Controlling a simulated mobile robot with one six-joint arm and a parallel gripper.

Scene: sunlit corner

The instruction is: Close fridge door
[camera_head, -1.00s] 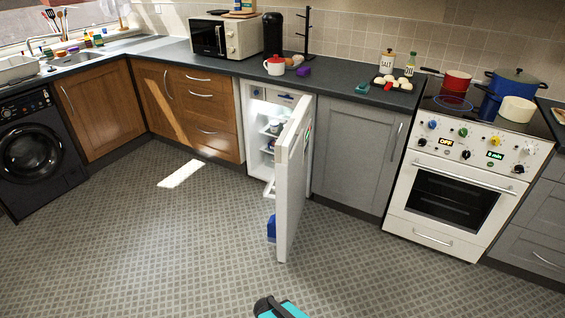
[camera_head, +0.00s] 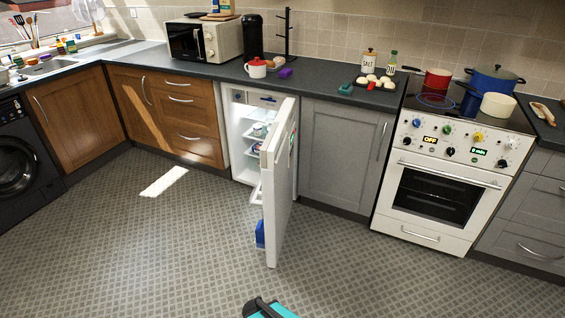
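The small white fridge (camera_head: 238,140) is built in under the counter, between the brown drawers and a grey cupboard. Its door (camera_head: 282,190) stands wide open, hinged on the right and jutting out into the room. Shelves with a few items show inside, and a blue item (camera_head: 260,233) sits low in the door's inner side. A black and teal part at the bottom edge, in front of the door, looks like part of my arm. My gripper's fingers cannot be made out.
The tiled floor (camera_head: 150,245) is clear to the left and in front of the fridge. A grey cupboard (camera_head: 342,155) and a white oven (camera_head: 440,190) stand to the right. Brown cupboards (camera_head: 68,118) and a black washing machine (camera_head: 22,160) are at the left.

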